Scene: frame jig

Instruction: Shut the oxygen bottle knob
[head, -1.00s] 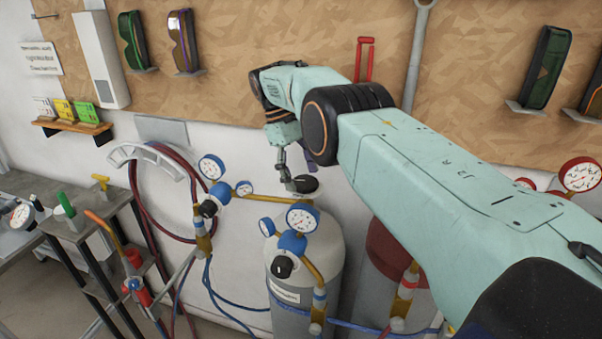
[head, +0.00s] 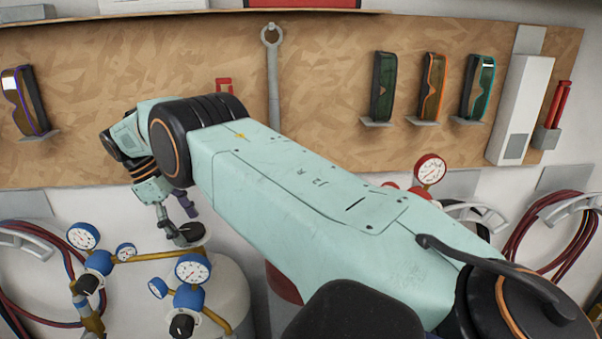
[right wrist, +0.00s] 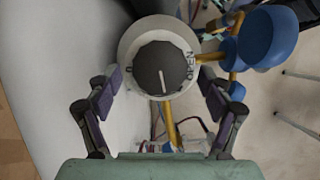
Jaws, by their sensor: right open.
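The oxygen bottle knob (right wrist: 155,72) is a dark round knob on a pale collar in the right wrist view. A light line on its face points down. The word OPEN reads on the collar's right side; a partly legible mark is on the left. In the head view the knob (head: 189,232) tops the grey bottle (head: 232,290). My right gripper (right wrist: 160,82) is open, one finger on each side of the knob, with gaps between. In the head view the right gripper (head: 176,217) is at the knob, partly hidden by its own links. My left gripper is out of view.
Blue regulators with a white gauge (head: 193,268) and brass pipes stand close by the bottle on the left. In the wrist view, a blue gauge body (right wrist: 268,38) is right of the knob. A red gauge (head: 430,170) is farther right.

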